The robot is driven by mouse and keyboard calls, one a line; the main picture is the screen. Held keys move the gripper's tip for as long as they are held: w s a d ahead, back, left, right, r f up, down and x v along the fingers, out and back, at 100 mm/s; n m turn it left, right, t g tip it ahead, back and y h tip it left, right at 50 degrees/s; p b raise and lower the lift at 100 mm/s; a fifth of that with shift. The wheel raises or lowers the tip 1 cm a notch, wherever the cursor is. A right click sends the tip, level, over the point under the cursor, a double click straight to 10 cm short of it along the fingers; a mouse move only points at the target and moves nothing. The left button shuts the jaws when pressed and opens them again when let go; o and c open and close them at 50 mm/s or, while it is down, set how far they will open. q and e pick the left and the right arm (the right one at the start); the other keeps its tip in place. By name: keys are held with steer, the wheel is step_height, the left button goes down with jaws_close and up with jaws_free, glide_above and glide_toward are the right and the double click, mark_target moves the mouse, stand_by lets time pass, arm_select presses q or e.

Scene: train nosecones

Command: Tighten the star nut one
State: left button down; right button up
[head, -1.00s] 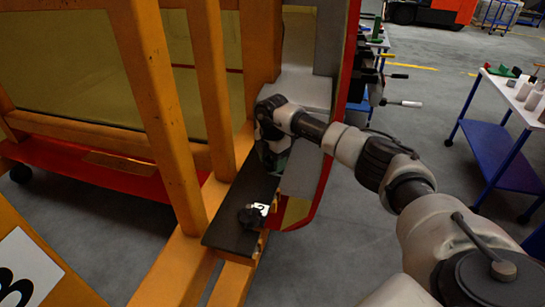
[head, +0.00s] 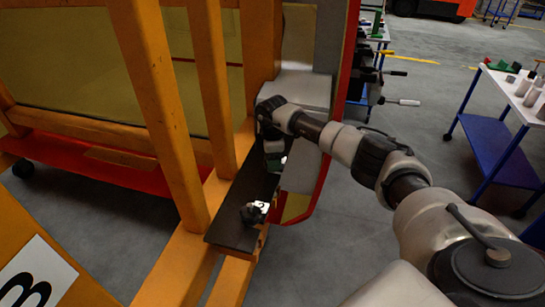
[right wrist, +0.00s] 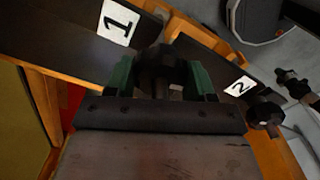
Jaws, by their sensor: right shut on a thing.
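The star nut one (right wrist: 160,68) is a dark lobed knob in the right wrist view, beside a white label "1" (right wrist: 118,22). My right gripper (right wrist: 161,80) has green fingers on both sides of this nut and is shut on it. In the head view my right gripper (head: 274,158) is at the far part of a dark plate (head: 237,226) on the orange frame. There the hand largely hides the nut. My left gripper is not in view.
A second dark star nut (head: 252,214) with a label "2" (head: 262,206) sits at the plate's near end. Orange posts (head: 165,110) stand left of the plate. A grey and red nosecone edge (head: 322,170) is close on the right. A blue cart (head: 498,150) stands farther right.

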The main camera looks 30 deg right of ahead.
steer(key=shift+r, duration=0.1)
stand_by(0.3)
steer(key=o, duration=0.9)
steer(key=shift+o, duration=0.2)
step_height(320, 180, up, 10)
steer(key=b, duration=0.3)
steer(key=shift+f, duration=0.25)
steer(key=shift+r, duration=0.6)
